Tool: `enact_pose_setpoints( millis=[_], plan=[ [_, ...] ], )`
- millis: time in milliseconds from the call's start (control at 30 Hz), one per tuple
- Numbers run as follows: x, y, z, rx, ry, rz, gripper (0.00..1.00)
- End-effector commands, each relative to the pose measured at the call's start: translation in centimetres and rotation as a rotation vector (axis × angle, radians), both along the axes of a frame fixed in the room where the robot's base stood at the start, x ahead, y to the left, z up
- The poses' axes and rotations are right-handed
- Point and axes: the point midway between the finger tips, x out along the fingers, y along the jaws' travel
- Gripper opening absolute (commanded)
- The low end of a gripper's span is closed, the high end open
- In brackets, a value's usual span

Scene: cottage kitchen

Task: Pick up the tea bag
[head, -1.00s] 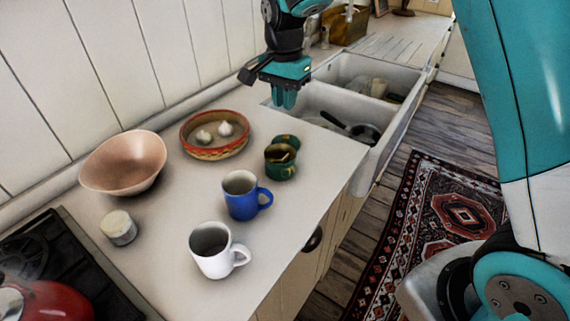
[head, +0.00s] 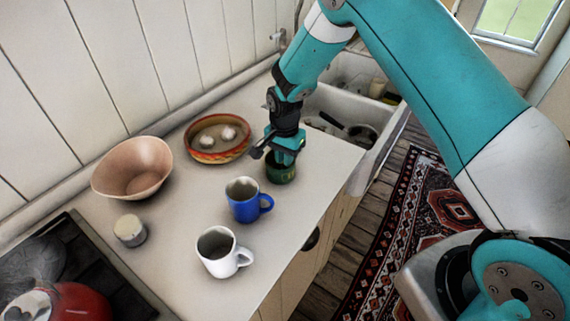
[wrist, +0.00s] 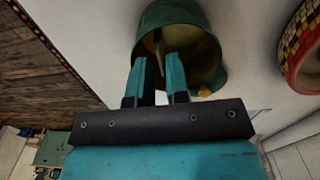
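The green tin (head: 281,173) stands open on the counter, right of the patterned bowl. My gripper (head: 285,157) is directly above it, pointing down, its fingertips at the tin's mouth. In the wrist view I look into the tin (wrist: 200,40). My two fingers (wrist: 159,66) are apart, with a gap between them. A thin pale-brown upright thing (wrist: 157,43), probably the tea bag, shows inside the tin in line with that gap. I cannot tell whether the fingers touch it. In the head view my gripper hides the tin's contents.
A blue mug (head: 243,202) and a white mug (head: 219,254) stand nearer. The patterned bowl (head: 205,157) holds garlic-like bulbs. A pink-brown bowl (head: 130,172), a small lidded jar (head: 129,231) and a stove (head: 75,265) are at left. The sink (head: 340,105) lies behind.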

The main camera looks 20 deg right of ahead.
Motion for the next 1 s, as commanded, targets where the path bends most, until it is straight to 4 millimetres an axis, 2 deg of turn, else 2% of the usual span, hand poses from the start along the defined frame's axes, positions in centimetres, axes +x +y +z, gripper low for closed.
enact_pose_setpoints(
  millis=[300,367,400,800,1000],
  plan=[
    [0.0,0.0,-0.8,0.0,-0.001,0.0,0.16],
    [0.0,0.0,-0.8,0.0,-0.001,0.0,0.05],
    [0.0,0.0,-0.8,0.0,-0.001,0.0,0.03],
    [0.0,0.0,-0.6,0.0,-0.001,0.0,0.03],
    [0.1,0.0,1.0,0.0,-0.004,0.0,0.03]
  ],
)
